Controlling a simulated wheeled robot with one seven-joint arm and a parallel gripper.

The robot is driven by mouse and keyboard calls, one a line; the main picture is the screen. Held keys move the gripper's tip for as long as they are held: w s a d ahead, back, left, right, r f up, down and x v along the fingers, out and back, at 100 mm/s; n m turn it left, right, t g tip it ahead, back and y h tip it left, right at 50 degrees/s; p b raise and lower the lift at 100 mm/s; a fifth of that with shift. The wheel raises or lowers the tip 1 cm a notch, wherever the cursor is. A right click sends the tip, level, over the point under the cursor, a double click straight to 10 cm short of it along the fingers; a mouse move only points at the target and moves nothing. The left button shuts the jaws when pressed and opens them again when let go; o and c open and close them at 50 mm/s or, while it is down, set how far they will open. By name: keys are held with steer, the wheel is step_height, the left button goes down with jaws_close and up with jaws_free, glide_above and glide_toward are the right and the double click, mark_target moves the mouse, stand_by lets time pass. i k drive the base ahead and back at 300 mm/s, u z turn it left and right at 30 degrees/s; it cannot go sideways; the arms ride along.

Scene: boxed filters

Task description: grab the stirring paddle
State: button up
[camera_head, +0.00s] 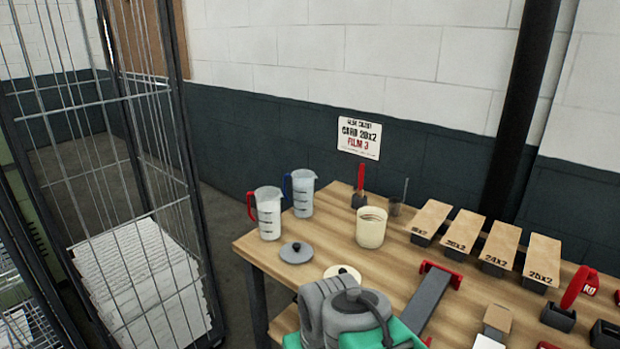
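Two things at the back of the wooden table could be the stirring paddle. One is an upright tool with a red handle (361,178) and a dark, wider lower end. The other is a thin grey rod (405,189) leaning up out of a small dark cup (394,208). I cannot tell for sure which is the paddle. Both stand behind a cream tub (371,228). Grey, rounded parts that look like my own arm, with teal below, fill the bottom centre. My gripper's fingers do not show.
Two measuring jugs, red-handled (269,214) and blue-handled (303,194), stand left of the tub. A grey lid (296,252) lies in front. Several flat boxes (431,218) line the right side. A red-ended grey tool (430,296) lies mid-table. A wire cage (110,170) stands left.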

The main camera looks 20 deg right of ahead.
mark_target(359, 192)
steer(key=u, duration=0.25)
steer(key=i, duration=0.85)
